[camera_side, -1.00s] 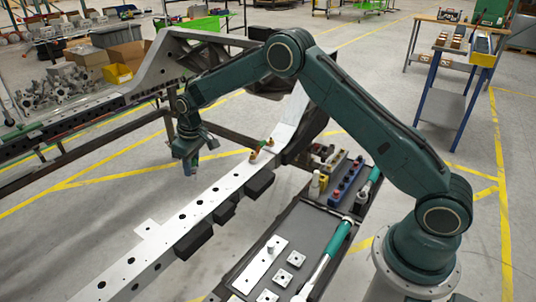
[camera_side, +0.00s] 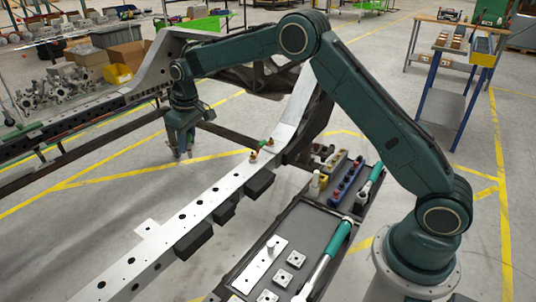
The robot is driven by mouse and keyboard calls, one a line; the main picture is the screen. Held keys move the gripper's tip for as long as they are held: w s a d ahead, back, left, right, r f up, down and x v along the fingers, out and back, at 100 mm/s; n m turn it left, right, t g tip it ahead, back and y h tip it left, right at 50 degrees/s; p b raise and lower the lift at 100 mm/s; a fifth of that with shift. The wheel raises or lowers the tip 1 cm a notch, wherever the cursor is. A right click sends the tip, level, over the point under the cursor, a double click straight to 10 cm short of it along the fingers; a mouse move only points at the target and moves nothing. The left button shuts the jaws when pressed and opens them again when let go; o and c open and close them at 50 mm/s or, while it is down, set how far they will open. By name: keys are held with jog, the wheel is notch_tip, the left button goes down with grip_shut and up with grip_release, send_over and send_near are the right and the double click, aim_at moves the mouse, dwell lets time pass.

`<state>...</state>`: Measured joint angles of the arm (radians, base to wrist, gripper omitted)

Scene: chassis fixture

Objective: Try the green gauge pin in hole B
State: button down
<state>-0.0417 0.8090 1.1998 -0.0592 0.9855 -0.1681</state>
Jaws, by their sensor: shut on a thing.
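My gripper (camera_side: 188,157) hangs pointing down in the air, behind and to the left of the near white rail's far part. It is shut on a small thin thing, too small here for its colour to be told. I cannot make out the green gauge pin for certain. The near white rail (camera_side: 172,237) runs from bottom left to upper right, with several dark holes along its top. No hole letters can be read, so I cannot tell which is hole B. My gripper is clear of the rail.
Small brass and red fittings (camera_side: 254,153) stand on the rail near its bend. Dark blocks (camera_side: 194,240) hang on its near side. The far rail runs on the left.

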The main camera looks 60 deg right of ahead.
jog(key=shift+r, duration=0.1)
jog(key=shift+r, duration=3.05)
